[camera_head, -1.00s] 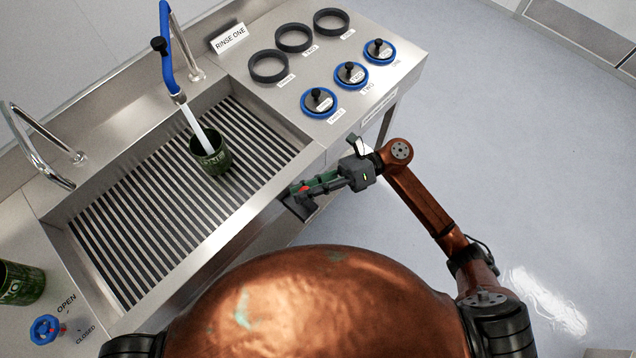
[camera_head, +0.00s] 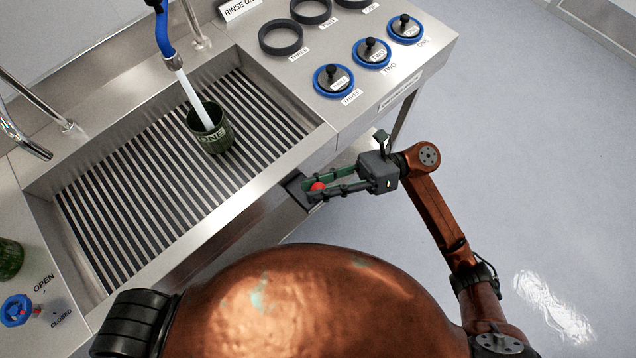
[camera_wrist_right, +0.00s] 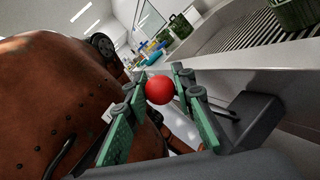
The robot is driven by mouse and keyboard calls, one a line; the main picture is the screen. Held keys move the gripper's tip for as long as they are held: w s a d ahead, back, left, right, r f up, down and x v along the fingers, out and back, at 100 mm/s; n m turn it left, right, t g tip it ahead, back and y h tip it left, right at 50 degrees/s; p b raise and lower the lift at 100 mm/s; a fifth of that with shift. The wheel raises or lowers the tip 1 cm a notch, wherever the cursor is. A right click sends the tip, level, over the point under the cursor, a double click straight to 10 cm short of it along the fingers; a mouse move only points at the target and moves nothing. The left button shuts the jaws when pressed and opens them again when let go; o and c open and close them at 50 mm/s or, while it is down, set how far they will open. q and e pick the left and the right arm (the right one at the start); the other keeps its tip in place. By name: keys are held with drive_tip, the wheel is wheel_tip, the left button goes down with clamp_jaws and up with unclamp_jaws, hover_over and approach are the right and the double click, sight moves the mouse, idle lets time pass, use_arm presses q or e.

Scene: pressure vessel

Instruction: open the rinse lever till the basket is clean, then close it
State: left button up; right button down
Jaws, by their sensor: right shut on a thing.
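The rinse lever's red ball knob (camera_head: 318,186) is at the sink's front side, by a dark bracket (camera_head: 298,191). My right gripper (camera_head: 312,187) is shut on the red knob. The right wrist view shows the ball (camera_wrist_right: 160,90) between the green finger pads. The lever's stem is mostly hidden. A dark green basket (camera_head: 211,131) marked ONE stands upright on the sink's slatted grate. A water stream (camera_head: 192,93) from the blue spray nozzle (camera_head: 168,45) runs into it. Whether the basket's inside is clean, I cannot tell. My left gripper is not in view.
The steel sink (camera_head: 262,187) has a raised front rim beside my right gripper. Blue-rimmed lids (camera_head: 333,81) and dark rings (camera_head: 281,38) sit on the right counter. Another green container (camera_head: 10,258) and a blue valve knob (camera_head: 17,310) are at the left. Floor at the right is clear.

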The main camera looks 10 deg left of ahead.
drive_tip(key=shift+s+d+f, duration=0.1)
drive_tip(key=shift+s+f, duration=0.1)
drive_tip(key=shift+f, duration=0.3)
drive_tip(key=c, duration=1.7)
unclamp_jaws()
drive_tip(key=shift+o, duration=0.2)
drive_tip(key=shift+r, duration=0.1)
drive_tip(key=shift+d, duration=0.1)
drive_tip(key=v, duration=1.2)
drive_tip(key=shift+w+r, duration=0.1)
